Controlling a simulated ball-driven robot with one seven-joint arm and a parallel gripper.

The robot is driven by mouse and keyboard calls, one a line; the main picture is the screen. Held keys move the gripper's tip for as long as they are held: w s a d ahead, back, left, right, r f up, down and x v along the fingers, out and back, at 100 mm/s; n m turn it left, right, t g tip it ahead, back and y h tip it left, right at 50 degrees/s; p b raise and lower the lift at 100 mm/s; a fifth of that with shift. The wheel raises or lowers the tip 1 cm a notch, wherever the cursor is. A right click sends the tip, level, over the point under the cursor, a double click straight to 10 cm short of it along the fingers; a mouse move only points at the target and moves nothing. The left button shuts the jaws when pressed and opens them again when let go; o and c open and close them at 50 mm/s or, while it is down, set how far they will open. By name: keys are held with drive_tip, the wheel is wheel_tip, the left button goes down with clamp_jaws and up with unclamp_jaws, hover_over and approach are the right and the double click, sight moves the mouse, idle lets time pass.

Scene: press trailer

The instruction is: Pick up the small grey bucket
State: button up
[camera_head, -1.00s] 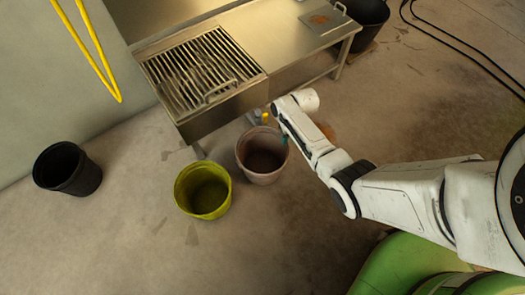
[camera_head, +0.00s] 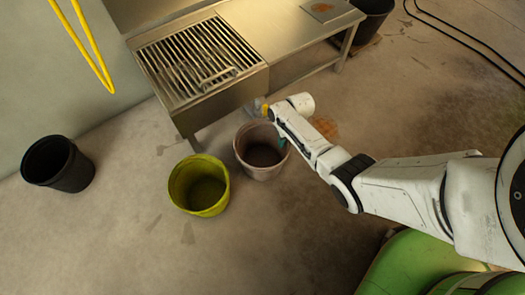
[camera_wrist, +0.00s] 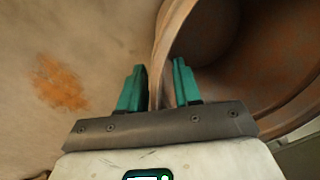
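The small bucket, pinkish grey (camera_head: 254,168), stands upright on the floor in the head view, in front of the grill bench. My gripper (camera_head: 283,143) is at its right rim, mostly hidden by my white arm. In the wrist view the bucket's rim and brownish inside (camera_wrist: 205,40) fill the upper right. The two teal fingers of my gripper (camera_wrist: 158,66) stand a small gap apart, with the rim running between them. I cannot tell whether both fingers touch the wall. The bucket looks empty.
A yellow-green bucket (camera_head: 199,207) stands close on the left, and a black bucket (camera_head: 75,178) by the wall. The metal grill bench (camera_head: 225,110) is just behind. A dark tub (camera_head: 372,22) stands at the back right. The floor in front is clear.

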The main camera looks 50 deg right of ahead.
drive_tip(key=shift+c, duration=0.4)
clamp_jaws()
idle(0.9)
